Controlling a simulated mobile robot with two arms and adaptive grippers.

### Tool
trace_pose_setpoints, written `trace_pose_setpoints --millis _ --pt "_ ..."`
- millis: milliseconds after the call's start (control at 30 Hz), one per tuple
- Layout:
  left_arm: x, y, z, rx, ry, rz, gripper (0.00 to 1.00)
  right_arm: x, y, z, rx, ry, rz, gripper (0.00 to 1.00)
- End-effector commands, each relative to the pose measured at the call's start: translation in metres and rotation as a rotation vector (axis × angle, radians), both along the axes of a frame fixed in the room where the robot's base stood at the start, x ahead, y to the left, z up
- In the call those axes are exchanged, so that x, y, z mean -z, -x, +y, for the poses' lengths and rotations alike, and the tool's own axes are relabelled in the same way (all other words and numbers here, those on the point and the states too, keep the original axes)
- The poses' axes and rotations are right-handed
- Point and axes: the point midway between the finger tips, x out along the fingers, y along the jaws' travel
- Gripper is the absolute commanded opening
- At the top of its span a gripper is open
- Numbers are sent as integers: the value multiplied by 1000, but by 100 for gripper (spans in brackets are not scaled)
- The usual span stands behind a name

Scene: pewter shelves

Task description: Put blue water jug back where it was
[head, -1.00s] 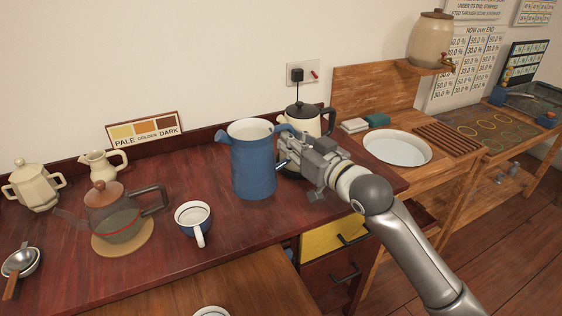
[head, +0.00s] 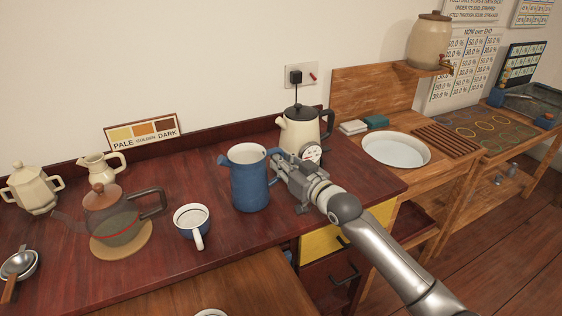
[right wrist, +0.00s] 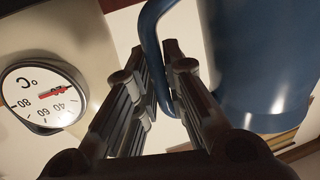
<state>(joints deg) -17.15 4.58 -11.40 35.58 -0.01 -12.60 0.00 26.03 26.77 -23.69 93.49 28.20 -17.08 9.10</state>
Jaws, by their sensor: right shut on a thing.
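The blue water jug (head: 250,185) is upright at the middle of the dark red counter (head: 150,250), its base at or very close to the top; I cannot tell whether it touches. Its handle is on the right side. My right gripper (head: 277,168) is shut on that handle. In the right wrist view the fingers (right wrist: 177,60) close around the blue handle (right wrist: 150,40), with the jug body (right wrist: 262,70) at the right. My left gripper is not in view.
A cream kettle (head: 300,132) with a dial stands close behind my right gripper; its dial (right wrist: 42,95) is near in the wrist view. A blue-and-white cup (head: 190,218) and a glass teapot (head: 115,215) stand left of the jug. A white basin (head: 396,149) is at right.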

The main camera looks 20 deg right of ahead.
Motion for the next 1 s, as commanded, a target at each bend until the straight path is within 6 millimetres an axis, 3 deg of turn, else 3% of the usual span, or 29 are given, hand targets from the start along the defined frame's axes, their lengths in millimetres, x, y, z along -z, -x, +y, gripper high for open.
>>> trace_pose_setpoints --millis 433,467,600,1000 --pt "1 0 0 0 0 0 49 0 0 1 -1 -9 -13 0" --pt "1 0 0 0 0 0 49 4 0 0 -1 -1 -3 16" --pt "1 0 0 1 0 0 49 4 0 0 -1 -1 -3 34" --pt "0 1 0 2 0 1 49 2 2 -1 0 -1 -2 34"
